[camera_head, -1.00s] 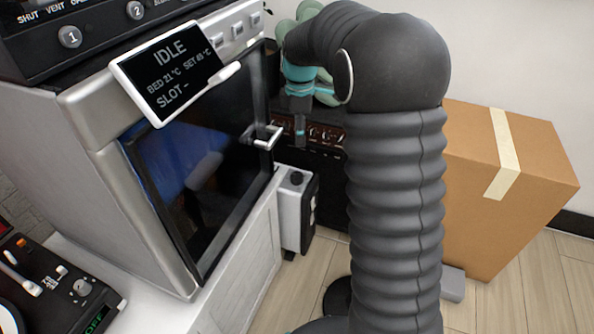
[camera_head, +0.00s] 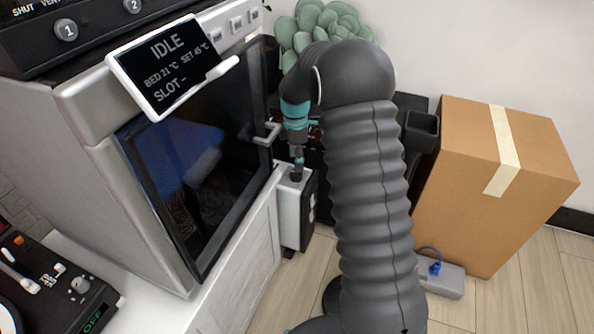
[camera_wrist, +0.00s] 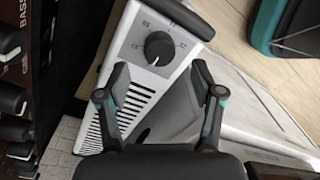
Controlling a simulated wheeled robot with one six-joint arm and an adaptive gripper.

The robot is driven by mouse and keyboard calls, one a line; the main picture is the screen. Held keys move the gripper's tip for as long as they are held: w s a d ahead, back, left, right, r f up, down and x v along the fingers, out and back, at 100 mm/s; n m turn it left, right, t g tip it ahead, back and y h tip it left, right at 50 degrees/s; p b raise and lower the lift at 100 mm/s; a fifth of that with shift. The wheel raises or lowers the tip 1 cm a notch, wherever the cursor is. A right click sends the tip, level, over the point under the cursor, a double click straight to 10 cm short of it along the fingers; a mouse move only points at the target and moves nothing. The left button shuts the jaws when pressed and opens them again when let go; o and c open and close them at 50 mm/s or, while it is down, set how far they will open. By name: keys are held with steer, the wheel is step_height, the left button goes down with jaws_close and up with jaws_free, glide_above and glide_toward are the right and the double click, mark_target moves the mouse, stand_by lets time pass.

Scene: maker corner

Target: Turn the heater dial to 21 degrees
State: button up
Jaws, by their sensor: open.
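The heater (camera_head: 292,215) is a slim white and dark box standing on the floor beside the white cabinet. In the wrist view its top panel (camera_wrist: 133,47) carries a round black dial (camera_wrist: 159,48) with a light pointer line and small numbers around it, too small to read surely. My gripper (camera_head: 297,174) is just above the heater's top in the head view. In the wrist view my gripper (camera_wrist: 158,72) is open and empty, its two fingertips pointing toward the dial, one on each side, apart from it. In the head view the dial is mostly hidden behind my gripper.
The printer-like machine (camera_head: 120,190) with a glass door and protruding handle (camera_head: 268,133) stands close left of my gripper. A cardboard box (camera_head: 480,215) stands at the right. A grey power block (camera_head: 440,282) with a blue plug lies on the floor. A plant (camera_head: 318,22) is behind.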

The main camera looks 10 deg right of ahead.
mark_target(296, 175)
steer(key=shift+s+f, duration=0.15)
steer(key=shift+f, duration=2.25)
steer(key=c, duration=1.1)
